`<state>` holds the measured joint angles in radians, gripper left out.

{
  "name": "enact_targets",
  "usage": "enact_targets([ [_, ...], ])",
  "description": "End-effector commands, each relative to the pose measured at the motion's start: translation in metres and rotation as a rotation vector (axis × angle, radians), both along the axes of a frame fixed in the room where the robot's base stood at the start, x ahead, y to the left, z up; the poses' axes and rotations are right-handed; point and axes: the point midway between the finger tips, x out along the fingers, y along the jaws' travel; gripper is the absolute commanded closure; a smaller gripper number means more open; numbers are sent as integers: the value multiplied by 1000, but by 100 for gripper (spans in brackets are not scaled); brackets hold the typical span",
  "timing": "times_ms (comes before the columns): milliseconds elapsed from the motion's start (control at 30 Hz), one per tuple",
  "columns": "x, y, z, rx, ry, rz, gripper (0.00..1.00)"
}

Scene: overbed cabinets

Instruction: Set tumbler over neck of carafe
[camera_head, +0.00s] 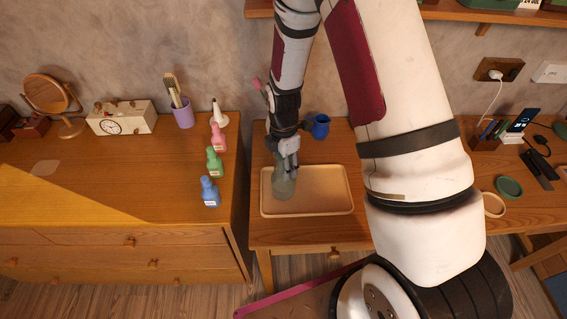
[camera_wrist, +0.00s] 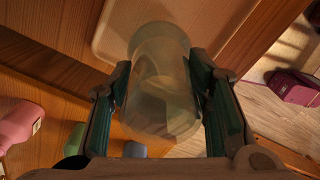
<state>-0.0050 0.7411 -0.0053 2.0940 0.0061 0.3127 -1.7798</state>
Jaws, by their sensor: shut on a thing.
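My gripper (camera_head: 287,152) points down above the left part of the wooden tray (camera_head: 335,208). In the wrist view my gripper (camera_wrist: 165,100) has its two dark green pads on either side of a clear glass, which I take to be the tumbler (camera_wrist: 160,112). A greenish see-through vessel, which looks like the carafe (camera_head: 284,186), shows at the tray's left side, just under the fingers. In the wrist view, rounded glass (camera_wrist: 160,42) shows beyond the tumbler, overlapping it. I cannot tell whether the two glasses touch or how the carafe's neck lies against the tumbler.
A blue mug (camera_head: 320,127) stands behind the tray. Pink, green and blue bottles (camera_head: 209,192) stand on the dresser to the left. A desk organiser (camera_head: 497,135) and round dishes (camera_head: 509,187) are at right. The tray's right part is bare.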

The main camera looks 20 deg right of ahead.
Motion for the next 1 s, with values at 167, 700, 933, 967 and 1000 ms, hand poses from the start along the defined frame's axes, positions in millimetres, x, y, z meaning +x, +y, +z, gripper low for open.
enact_targets([
  [167, 0, 0, 0, 0, 0, 0, 31],
  [700, 1, 0, 30, 0, -5, -2, 31],
  [933, 2, 0, 78, 1, -5, -2, 31],
  [967, 2, 0, 83, 1, -4, -2, 31],
  [1000, 2, 0, 90, 0, -5, -2, 31],
])
